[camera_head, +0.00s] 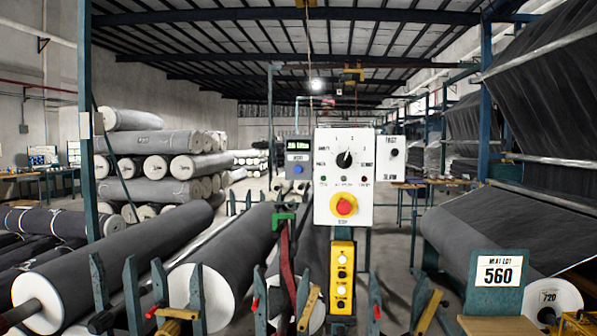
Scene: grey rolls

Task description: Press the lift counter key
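A small grey counter box (299,150) with a dark display of green characters, too small to read surely, is mounted just left of the white control panel. A round blue key (298,169) sits on its lower face, under a small label. Nothing touches or covers the key. Neither of my grippers can be made out in the head view.
The white control panel (325,205) carries a black dial (344,159) and a red button on yellow (343,205). A yellow button box (342,278) hangs below. Grey rolls (231,255) and teal posts (133,295) fill the foreground; a 560 sign (499,272) stands right.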

